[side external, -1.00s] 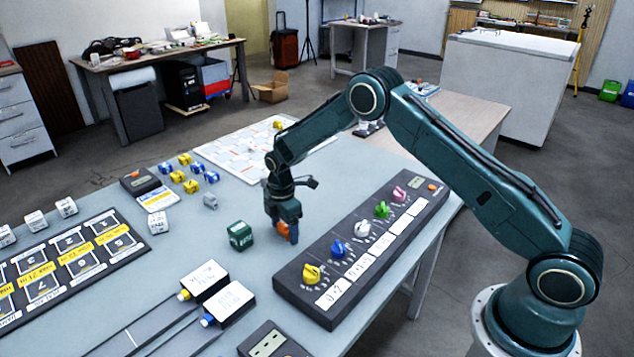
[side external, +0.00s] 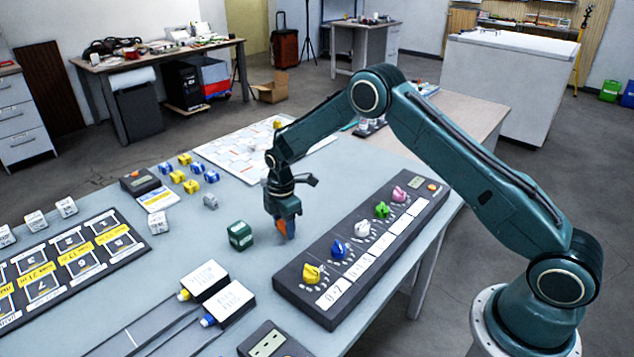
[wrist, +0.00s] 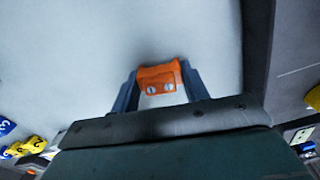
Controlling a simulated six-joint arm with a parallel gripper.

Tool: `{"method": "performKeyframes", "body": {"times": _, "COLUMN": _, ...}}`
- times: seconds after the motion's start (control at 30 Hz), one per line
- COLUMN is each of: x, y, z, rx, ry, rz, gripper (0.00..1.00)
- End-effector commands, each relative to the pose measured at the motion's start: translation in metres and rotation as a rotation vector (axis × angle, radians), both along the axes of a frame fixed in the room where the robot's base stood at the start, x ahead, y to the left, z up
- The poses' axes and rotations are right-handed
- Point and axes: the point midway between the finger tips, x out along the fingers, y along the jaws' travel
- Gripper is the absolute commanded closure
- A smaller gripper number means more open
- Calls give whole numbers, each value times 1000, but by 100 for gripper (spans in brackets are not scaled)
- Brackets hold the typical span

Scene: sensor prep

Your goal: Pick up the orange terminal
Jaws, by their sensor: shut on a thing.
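The orange terminal (wrist: 160,80) is a small orange block with two silver screw heads. In the wrist view it sits between the two dark fingers of my gripper (wrist: 160,92), which press on its left and right sides. In the side view my gripper (side external: 283,226) points down, and part of the orange terminal (side external: 281,225) shows between the fingers; the rest is hidden by them. It is low over the grey table, between a green cube and the long dark knob panel. I cannot tell whether the terminal touches the table.
The green cube (side external: 240,235) stands close to the left. The knob panel (side external: 292,283) with several coloured knobs lies to the right. Two white-labelled blocks (side external: 205,279) lie in front. Small blue and yellow blocks (side external: 177,176) are at the back left.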

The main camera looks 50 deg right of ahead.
Motion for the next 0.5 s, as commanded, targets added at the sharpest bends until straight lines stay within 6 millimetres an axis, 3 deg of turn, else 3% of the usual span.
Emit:
{"method": "performKeyframes", "body": {"times": 0.27, "x": 1, "y": 0, "z": 34, "rx": 0, "ry": -4, "rz": 0, "gripper": 77}}
{"method": "performKeyframes", "body": {"times": 0.5, "x": 1, "y": 0, "z": 82, "rx": 0, "ry": -5, "rz": 0, "gripper": 77}}
